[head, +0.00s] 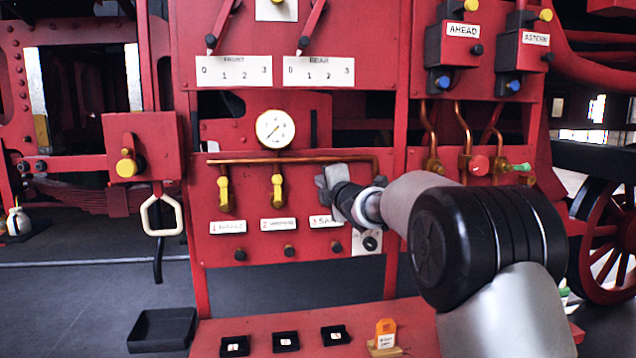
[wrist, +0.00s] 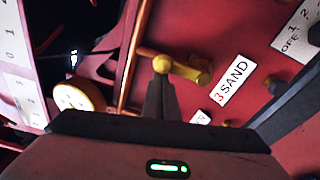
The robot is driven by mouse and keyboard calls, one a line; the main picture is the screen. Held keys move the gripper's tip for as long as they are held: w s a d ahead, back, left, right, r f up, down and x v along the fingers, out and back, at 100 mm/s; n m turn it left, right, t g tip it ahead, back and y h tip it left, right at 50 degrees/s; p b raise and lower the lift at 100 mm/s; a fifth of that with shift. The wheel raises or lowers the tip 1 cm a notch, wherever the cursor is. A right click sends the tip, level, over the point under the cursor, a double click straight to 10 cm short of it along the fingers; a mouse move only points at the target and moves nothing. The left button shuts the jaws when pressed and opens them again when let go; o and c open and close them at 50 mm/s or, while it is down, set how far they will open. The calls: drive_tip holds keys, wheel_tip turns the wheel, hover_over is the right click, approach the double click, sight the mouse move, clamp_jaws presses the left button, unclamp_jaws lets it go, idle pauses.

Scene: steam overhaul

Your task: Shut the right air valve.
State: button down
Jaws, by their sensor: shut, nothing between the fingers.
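A row of yellow-handled valves hangs under a copper pipe on the red panel. The left valve (head: 224,194) and middle valve (head: 277,192) have upright handles in the head view. The right one, above the "3 SAND" label (wrist: 234,80), is hidden behind my gripper (head: 326,185) there. In the wrist view the right valve (wrist: 190,68) shows a round knob and a lever lying roughly across the copper pipe's line. My gripper (wrist: 160,95) is shut and empty, its fingertips at the knob; I cannot tell whether they touch.
A pressure gauge (head: 276,129) sits above the copper pipe (head: 240,161). Further right are pipes with a red knob (head: 479,165) and a green handle (head: 519,167). A black bin (head: 163,329) is at lower left.

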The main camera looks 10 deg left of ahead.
drive_tip(key=shift+w+d+r+m, duration=0.1)
drive_tip(key=shift+d+m, duration=0.25)
drive_tip(key=shift+m, duration=0.25)
drive_tip(key=w+d+f+m+t+b, duration=0.1)
drive_tip(key=d+m+b, duration=0.3)
drive_tip(key=m, duration=0.5)
drive_tip(key=w+d+f+m+t+h+b, duration=0.1)
drive_tip(key=d+f+m+b, duration=0.2)
drive_tip(key=m, duration=0.6)
drive_tip(key=shift+d+f+t+b, duration=0.25)
drive_tip(key=shift+d+t+b, duration=0.15)
drive_tip(key=shift+b, duration=0.15)
drive_tip(key=shift+w+f+m, duration=0.1)
drive_tip(key=shift+m, duration=0.2)
wheel_tip(320, 180, up, 4)
drive_tip(key=a+p, duration=0.1)
drive_tip(key=v, duration=0.9)
drive_tip(key=shift+s+r, duration=0.2)
drive_tip(key=shift+s, duration=0.1)
